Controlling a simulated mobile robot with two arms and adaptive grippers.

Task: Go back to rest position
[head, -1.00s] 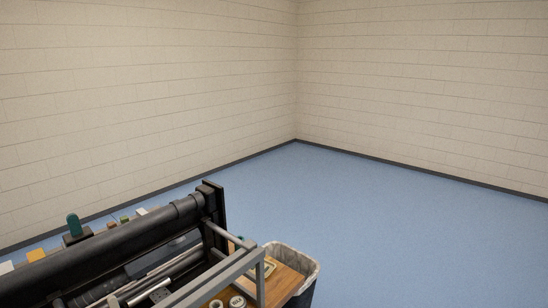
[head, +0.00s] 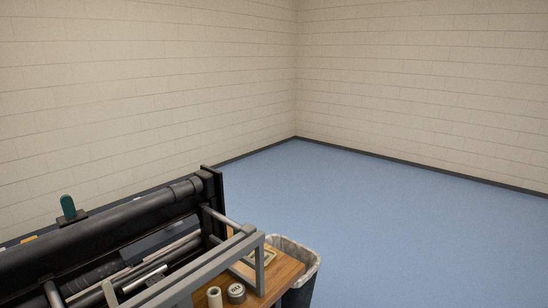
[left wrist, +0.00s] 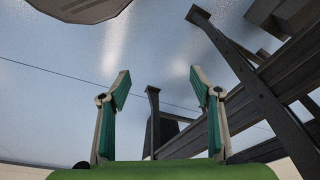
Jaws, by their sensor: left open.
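My left gripper (left wrist: 160,72) shows in the left wrist view with its two pale fingers and teal pads spread apart. Nothing is between the fingers. Neither gripper can be made out in the head view, and my right gripper shows nowhere. The rest position itself is not marked in either view.
A black machine with a long roller (head: 110,232) and a grey metal frame (head: 215,262) fills the lower left. A wooden table (head: 285,270) holds a pale roll (head: 214,297) and a round tin (head: 236,292). A lined bin (head: 304,268) stands beside it. Blue floor (head: 400,235) is clear.

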